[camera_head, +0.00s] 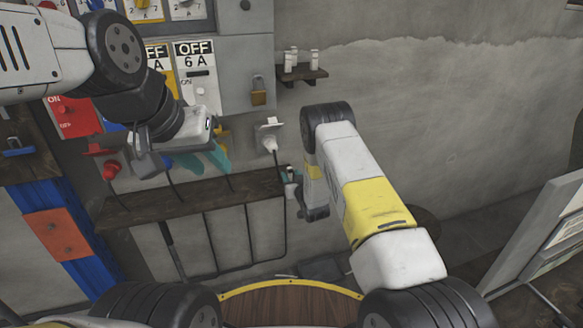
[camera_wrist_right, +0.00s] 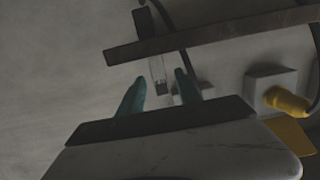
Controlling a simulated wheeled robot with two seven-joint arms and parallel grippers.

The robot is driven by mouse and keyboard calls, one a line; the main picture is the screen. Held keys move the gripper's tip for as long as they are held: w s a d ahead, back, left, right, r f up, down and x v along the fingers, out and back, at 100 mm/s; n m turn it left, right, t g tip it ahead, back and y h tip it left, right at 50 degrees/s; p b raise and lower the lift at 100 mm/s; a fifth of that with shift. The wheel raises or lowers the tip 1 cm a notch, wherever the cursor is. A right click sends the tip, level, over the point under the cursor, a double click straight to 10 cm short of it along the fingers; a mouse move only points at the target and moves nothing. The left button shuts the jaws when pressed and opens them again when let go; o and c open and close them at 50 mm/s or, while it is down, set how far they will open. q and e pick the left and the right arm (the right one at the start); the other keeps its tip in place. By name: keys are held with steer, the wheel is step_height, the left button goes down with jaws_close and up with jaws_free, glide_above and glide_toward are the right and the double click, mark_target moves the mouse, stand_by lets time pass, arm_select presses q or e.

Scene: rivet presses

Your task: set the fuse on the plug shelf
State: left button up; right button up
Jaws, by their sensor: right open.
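A clear glass fuse (camera_wrist_right: 158,74) shows in the right wrist view, where the picture looks upside down. It stands at the end of the dark wooden plug shelf (camera_wrist_right: 225,37), seemingly resting on it. My right gripper (camera_wrist_right: 161,78) is open, one teal finger on each side of the fuse with gaps visible. In the head view the plug shelf (camera_head: 165,203) runs along the wall below the plugs. My right gripper (camera_head: 291,178) is at its right end, mostly hidden by my arm. My left gripper (camera_head: 222,165) looks open and empty above the shelf.
A small wall shelf (camera_head: 303,74) at upper right holds several pale fuses. A white plug (camera_head: 268,142) and a yellow plug (camera_wrist_right: 287,101) sit in wall sockets with cables hanging down. The wall at right is bare.

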steer(key=shift+r, duration=0.15)
steer(key=v, duration=1.1)
steer(key=s+d+r+m+g+h, duration=0.15)
steer(key=d+r, duration=0.25)
steer(key=r, duration=0.8)
steer(key=s+d+r+m+g+h, duration=0.1)
steer(key=s+d+r+g+h, duration=0.15)
steer(key=r, duration=0.95)
steer(key=s+d+r+g, duration=0.1)
steer(key=s+r, duration=0.2)
steer(key=s, duration=0.7)
steer(key=s+d+r+g, duration=0.1)
steer(key=s+r, duration=0.3)
steer(key=s, duration=0.7)
steer(key=s+d+r+g+y, duration=0.1)
steer(key=s+d+r+g, duration=0.1)
steer(key=s, duration=0.9)
steer(key=shift+s+r+g, duration=0.2)
steer(key=shift+r+g, duration=0.4)
steer(key=shift+r, duration=0.2)
